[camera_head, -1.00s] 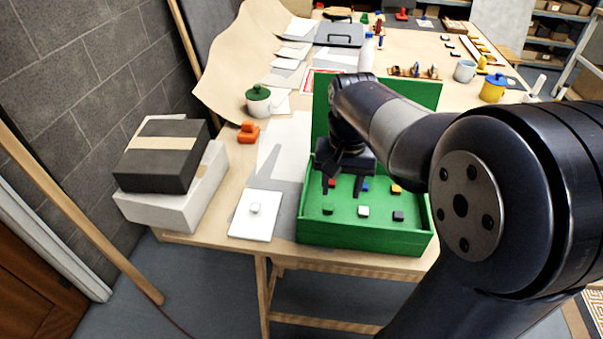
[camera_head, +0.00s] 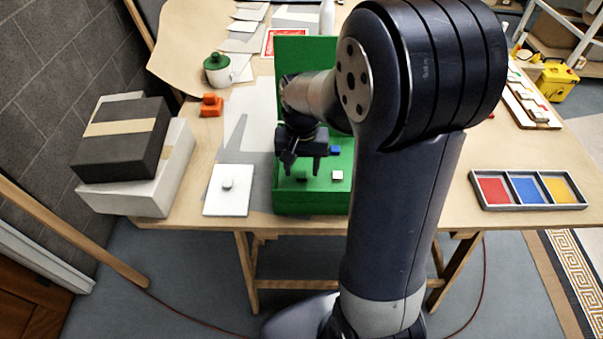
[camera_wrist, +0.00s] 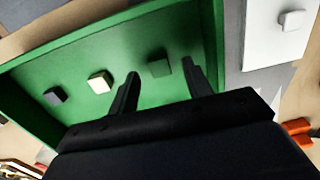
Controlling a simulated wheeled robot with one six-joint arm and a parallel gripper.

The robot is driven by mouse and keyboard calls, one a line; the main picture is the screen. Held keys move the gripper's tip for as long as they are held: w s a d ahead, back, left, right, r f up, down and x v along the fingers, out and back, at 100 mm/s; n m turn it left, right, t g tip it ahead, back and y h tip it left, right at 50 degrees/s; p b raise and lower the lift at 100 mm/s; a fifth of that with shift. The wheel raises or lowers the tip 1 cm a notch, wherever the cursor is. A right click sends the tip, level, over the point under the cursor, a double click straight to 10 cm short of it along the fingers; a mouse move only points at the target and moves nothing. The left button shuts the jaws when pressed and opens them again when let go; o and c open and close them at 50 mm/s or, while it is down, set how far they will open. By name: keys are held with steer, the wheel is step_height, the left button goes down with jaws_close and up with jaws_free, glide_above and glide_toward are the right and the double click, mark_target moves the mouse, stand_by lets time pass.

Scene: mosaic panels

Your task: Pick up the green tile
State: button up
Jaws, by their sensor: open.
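The green tile (camera_wrist: 158,63) is a small dark green block on the floor of the green box (camera_wrist: 100,42). In the wrist view it shows between the two fingertips of my gripper (camera_wrist: 160,70). My gripper is open, with nothing held. In the head view my gripper (camera_head: 302,171) points down into the front left of the box (camera_head: 310,203), with the green tile (camera_head: 301,177) by its fingertips. I cannot tell how far above the floor the fingertips are.
A white tile (camera_wrist: 100,82) and a black tile (camera_wrist: 54,95) stand in line with the green one. A white board (camera_head: 226,201) with a knob lies left of the box. My arm hides the box's right side.

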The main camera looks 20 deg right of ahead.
steer(key=shift+f, duration=0.7)
steer(key=shift+c, duration=0.6)
jaws_close()
